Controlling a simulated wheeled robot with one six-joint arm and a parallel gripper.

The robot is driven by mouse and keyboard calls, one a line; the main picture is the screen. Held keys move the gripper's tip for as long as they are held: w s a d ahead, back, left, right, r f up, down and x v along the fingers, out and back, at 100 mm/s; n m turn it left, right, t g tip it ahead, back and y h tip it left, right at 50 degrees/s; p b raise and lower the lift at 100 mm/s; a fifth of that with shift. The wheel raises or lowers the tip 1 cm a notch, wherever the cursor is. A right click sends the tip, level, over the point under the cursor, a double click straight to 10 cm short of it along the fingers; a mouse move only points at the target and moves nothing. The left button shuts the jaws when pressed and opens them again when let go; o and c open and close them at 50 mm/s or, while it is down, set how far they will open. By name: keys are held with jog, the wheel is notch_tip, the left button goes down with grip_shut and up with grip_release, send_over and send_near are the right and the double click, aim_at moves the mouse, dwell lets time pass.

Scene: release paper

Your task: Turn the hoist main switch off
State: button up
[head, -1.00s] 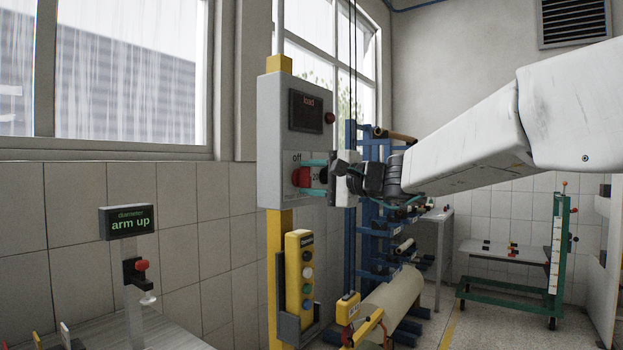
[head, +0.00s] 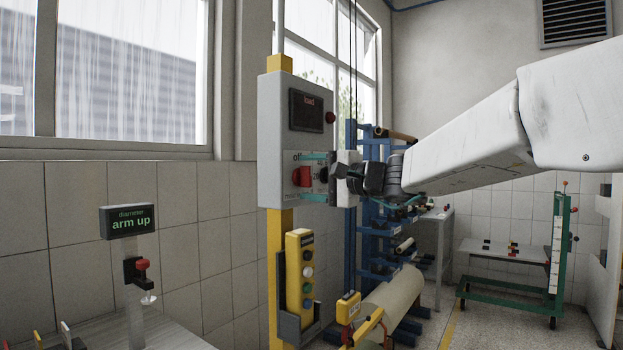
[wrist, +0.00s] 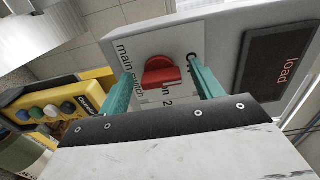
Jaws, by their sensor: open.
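The hoist main switch is a red knob (head: 302,177) on a pale plate low on a grey control box (head: 270,140). "Off" is printed above the knob in the head view, and its grip bar looks roughly upright there. The red knob also shows in the wrist view (wrist: 161,75), beside the words "main switch". My gripper (head: 314,177) is open at the plate, with one teal finger above the knob and one below it. In the wrist view my gripper (wrist: 160,72) shows a gap between each finger and the knob. The right finger partly covers the print there.
A load display (head: 306,111) and a small red button (head: 330,118) sit higher on the box. A yellow push-button pendant (head: 300,275) hangs below it. A blue rack (head: 372,215) with rolls stands behind my gripper. An "arm up" display (head: 127,222) stands left.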

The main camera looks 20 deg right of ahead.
jog(key=v, duration=0.7)
jog(key=shift+s+d, duration=0.25)
jog(key=shift+s, duration=0.05)
jog(key=s+a+f+n+g+h, duration=0.25)
jog(key=s+f+g, duration=0.25)
jog(key=s+f, duration=0.4)
jog(key=s+a+f+n+g+h, duration=0.1)
jog(key=s+a+f+n+g, duration=0.2)
jog(key=s+f+g, duration=0.55)
jog(key=s+d+f+n+h, duration=0.2)
jog(key=s+f+h, duration=0.1)
jog(key=s+f, duration=0.2)
jog(key=s+d+f+n+h, duration=0.2)
jog(key=s+f, duration=0.4)
jog(key=s, duration=0.3)
jog(key=shift+d+f+n+h, duration=0.25)
jog(key=shift+n+h, duration=0.3)
jog(key=shift+h, duration=0.5)
